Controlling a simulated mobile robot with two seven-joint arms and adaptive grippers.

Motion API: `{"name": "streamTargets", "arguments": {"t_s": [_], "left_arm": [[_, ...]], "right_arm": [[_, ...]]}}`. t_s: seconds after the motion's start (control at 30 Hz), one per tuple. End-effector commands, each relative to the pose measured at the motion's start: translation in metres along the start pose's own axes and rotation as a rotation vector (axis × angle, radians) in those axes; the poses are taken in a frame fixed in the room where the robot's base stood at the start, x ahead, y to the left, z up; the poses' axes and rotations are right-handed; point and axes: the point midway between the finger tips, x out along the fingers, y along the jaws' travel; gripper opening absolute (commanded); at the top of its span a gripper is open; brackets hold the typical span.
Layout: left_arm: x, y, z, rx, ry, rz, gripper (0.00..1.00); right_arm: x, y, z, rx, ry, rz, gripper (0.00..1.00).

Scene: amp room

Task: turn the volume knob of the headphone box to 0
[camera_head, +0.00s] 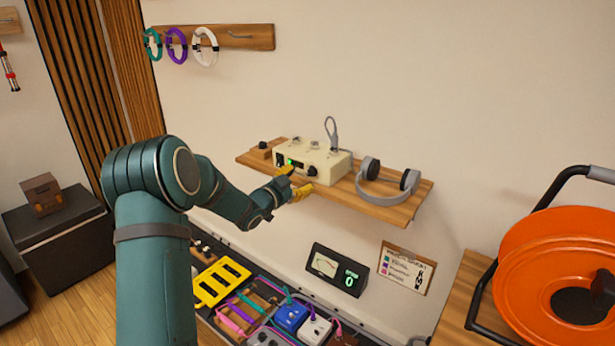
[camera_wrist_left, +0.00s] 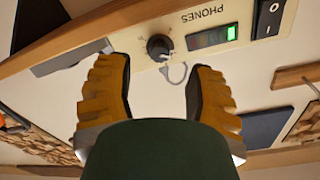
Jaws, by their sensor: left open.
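The cream headphone box (camera_head: 326,163) stands on a wooden wall shelf. Its dark volume knob (camera_head: 311,171) is on the front face, right of the small display with a green light. The wrist view shows the box upside down, with the knob (camera_wrist_left: 159,47) near the word PHONES and the lit display (camera_wrist_left: 208,38). My left gripper (camera_head: 297,180) is open in front of the box, its yellow fingers spread. In the wrist view the knob appears ahead of the gap between the fingertips (camera_wrist_left: 157,72), with no visible contact. The knob's exact setting is too small to read.
Grey headphones (camera_head: 387,180) sit on the shelf (camera_head: 398,212) right of the box. Below are a dark meter (camera_head: 337,276) showing a green 0, a small sign (camera_head: 407,268) and several pedals. A large orange reel (camera_head: 560,265) stands at the right.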

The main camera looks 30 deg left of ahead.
Motion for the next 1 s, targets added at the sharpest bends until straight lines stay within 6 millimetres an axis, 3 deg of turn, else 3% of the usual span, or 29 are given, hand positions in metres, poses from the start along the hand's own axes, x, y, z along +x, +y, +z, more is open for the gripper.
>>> {"name": "streamTargets", "arguments": {"t_s": [0.1, 0.3, 0.67, 0.7, 0.83, 0.87, 1.0], "left_arm": [[0.020, 0.001, 0.001, -0.001, 0.001, 0.001, 0.54], [0.039, 0.000, 0.001, 0.000, -0.001, 0.000, 0.54], [0.043, 0.000, 0.000, -0.001, -0.002, 0.000, 0.54], [0.043, 0.000, 0.000, -0.001, -0.002, 0.000, 0.50], [0.043, 0.000, 0.000, -0.001, -0.002, 0.000, 0.04], [0.043, 0.000, 0.000, -0.001, -0.002, 0.000, 0.00], [0.043, 0.000, 0.000, -0.002, -0.002, 0.000, 0.00]], "right_arm": [[0.002, 0.001, 0.000, 0.000, 0.001, 0.000, 0.47], [0.004, 0.001, 0.000, 0.000, 0.002, 0.000, 0.47], [0.004, 0.001, -0.001, 0.000, 0.002, 0.000, 0.47], [0.004, 0.001, -0.001, 0.000, 0.002, 0.000, 0.47], [0.004, 0.001, 0.000, 0.000, 0.002, 0.000, 0.47], [0.004, 0.001, 0.000, 0.000, 0.002, 0.000, 0.47], [0.004, 0.001, 0.000, 0.000, 0.002, 0.000, 0.47]]}}
